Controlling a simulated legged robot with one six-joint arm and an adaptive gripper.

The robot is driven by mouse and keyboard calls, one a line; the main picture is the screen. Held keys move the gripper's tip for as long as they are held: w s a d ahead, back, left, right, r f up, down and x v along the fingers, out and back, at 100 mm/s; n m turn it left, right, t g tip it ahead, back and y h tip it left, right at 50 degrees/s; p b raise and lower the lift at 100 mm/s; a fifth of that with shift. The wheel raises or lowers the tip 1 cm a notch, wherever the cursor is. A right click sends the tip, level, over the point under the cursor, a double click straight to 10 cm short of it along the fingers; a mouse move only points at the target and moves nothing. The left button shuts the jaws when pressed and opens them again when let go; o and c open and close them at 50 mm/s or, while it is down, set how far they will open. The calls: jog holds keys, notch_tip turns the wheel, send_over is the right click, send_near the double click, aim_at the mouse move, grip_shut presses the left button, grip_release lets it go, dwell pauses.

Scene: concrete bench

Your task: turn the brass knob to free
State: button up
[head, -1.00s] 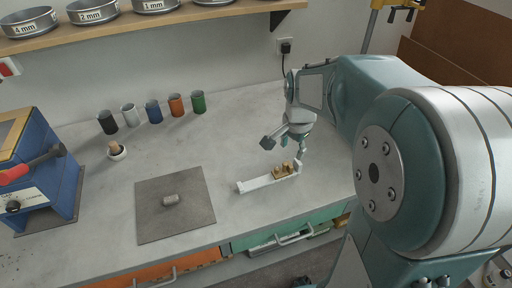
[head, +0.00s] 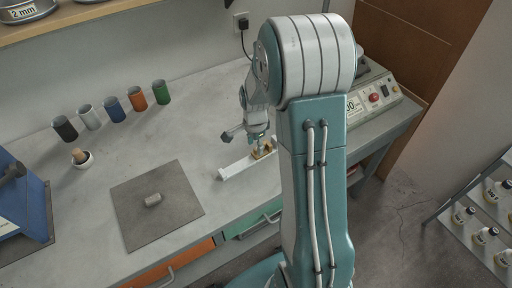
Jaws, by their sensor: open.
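A pale, narrow fixture (head: 234,169) lies on the bench, with a raised end plate at its left end. Brass parts (head: 263,152) sit toward its right end, partly hidden by my gripper and arm. They are too small for me to make out the knob's setting. My gripper (head: 259,146) points down right at the brass parts, with its jaws open. I cannot tell whether the fingers touch the brass.
A grey square plate (head: 134,219) with a small grey block (head: 153,200) lies left of the fixture. Several coloured cups (head: 113,108) and a small mortar (head: 82,158) stand behind. An instrument with a red button (head: 375,97) stands at the bench's right end.

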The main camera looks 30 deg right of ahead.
jog(key=shift+a+f, duration=0.35)
jog(key=shift+f, duration=0.4)
jog(key=shift+d+f, duration=0.15)
jog(key=shift+d, duration=0.65)
grip_shut()
jog(key=shift+a, duration=0.5)
jog(key=shift+d+n, duration=0.3)
jog(key=shift+n, duration=1)
jog(key=n, duration=0.6)
jog(key=shift+a, duration=0.1)
